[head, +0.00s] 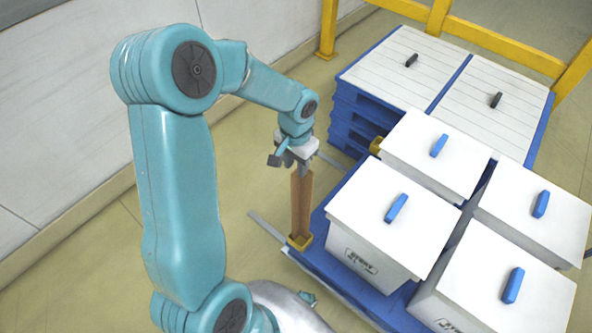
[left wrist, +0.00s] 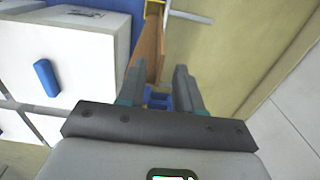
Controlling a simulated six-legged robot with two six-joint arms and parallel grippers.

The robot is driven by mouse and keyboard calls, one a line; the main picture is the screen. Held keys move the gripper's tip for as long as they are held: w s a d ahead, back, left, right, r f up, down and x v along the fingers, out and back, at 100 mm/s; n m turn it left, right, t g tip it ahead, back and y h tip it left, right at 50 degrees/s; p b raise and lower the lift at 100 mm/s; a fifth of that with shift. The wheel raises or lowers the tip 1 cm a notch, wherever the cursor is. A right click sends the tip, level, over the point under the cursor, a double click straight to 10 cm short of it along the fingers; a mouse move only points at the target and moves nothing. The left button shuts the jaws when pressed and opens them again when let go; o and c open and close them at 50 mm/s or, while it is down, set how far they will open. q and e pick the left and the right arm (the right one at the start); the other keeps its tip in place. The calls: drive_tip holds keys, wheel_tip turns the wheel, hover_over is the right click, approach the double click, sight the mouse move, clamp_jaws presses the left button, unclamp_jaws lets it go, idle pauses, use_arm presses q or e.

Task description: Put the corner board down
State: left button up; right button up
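The brown corner board (head: 301,205) stands upright at the near left corner of the blue pallet, beside a white box. Its foot is at a yellow corner bracket (head: 300,242). My left gripper (head: 296,160) is just above the board's top end. In the left wrist view the board (left wrist: 150,48) runs away from the fingers of my left gripper (left wrist: 160,85). The fingers are spread, with a visible gap between the board and the right-hand finger, so the gripper looks open. My right gripper is not in view.
White lidded boxes with blue handles (head: 397,208) fill the pallet (head: 318,258). Behind stands a pallet stack (head: 350,118) with slatted white panels, then a yellow rail (head: 500,42). A wall (head: 60,110) is at the left, with clear floor (head: 245,190) between.

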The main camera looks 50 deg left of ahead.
use_arm(q)
wheel_tip(320, 180, up, 7)
drive_tip(key=shift+r+p, duration=0.1)
drive_tip(key=shift+p, duration=0.35)
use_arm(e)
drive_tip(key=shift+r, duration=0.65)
use_arm(q)
drive_tip(key=shift+d, duration=0.1)
drive_tip(key=d+f+h+p, duration=0.2)
drive_tip(key=d+f+p, duration=0.1)
drive_tip(key=d+f, duration=0.4)
use_arm(e)
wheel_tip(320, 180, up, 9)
drive_tip(key=p, duration=0.6)
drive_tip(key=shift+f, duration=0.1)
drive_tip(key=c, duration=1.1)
use_arm(q)
drive_tip(key=s+d+f+h, duration=0.1)
drive_tip(key=s+d+f, duration=0.3)
drive_tip(key=d, duration=0.4)
drive_tip(key=s+d+f+h, duration=0.1)
drive_tip(key=s+d+f, duration=0.3)
drive_tip(key=s+d, duration=0.3)
drive_tip(key=shift+d+f+n, duration=0.3)
drive_tip(key=shift+d+n, duration=0.1)
drive_tip(key=shift+d, duration=0.7)
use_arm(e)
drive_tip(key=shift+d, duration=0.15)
